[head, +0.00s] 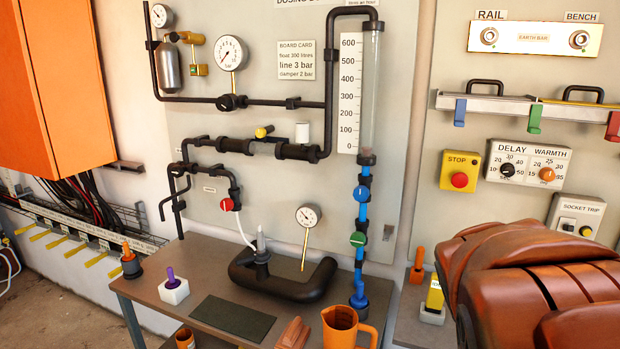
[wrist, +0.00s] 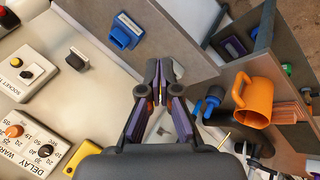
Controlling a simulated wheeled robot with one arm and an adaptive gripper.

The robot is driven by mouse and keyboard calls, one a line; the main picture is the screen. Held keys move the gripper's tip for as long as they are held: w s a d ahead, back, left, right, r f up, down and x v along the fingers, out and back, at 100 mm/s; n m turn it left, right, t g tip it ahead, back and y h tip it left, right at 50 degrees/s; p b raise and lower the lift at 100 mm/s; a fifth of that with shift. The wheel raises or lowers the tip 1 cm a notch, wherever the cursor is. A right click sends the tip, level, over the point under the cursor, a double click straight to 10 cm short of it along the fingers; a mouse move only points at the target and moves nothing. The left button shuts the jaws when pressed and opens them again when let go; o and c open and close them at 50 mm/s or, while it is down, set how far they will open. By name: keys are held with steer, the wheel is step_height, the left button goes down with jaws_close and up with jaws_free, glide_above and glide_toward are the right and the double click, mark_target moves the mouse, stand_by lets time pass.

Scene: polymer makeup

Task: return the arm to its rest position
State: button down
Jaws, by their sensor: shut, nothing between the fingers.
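My gripper (wrist: 158,72) shows in the wrist view with its two dark, purple-edged fingers together and nothing between them. It points past the panel's edge beside the bench, apart from the things around it. In the head view my brown arm fills the lower right corner, and the gripper itself does not show there. The orange jug (head: 343,332) stands at the front edge of the bench (head: 165,300). The jug also shows in the wrist view (wrist: 262,97), to the right of the fingers.
The wall panel (head: 275,190) carries pipes, gauges and a clear scaled tube (head: 371,90). A yellow stop box (head: 460,172) and the delay and warmth box (head: 528,163) are on the wall above my arm. A black pipe loop (head: 285,285) lies on the bench.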

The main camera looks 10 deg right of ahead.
steer(key=s+a+f+g+y, duration=0.2)
steer(key=s+a+f+y, duration=0.1)
steer(key=s+a, duration=0.4)
steer(key=s+a+f+g+y, duration=0.3)
steer(key=s+a, duration=0.3)
steer(key=a, duration=0.8)
steer(key=shift+s+a+f+m, duration=0.2)
steer(key=shift+s+f+m, duration=0.2)
steer(key=shift+f, duration=0.45)
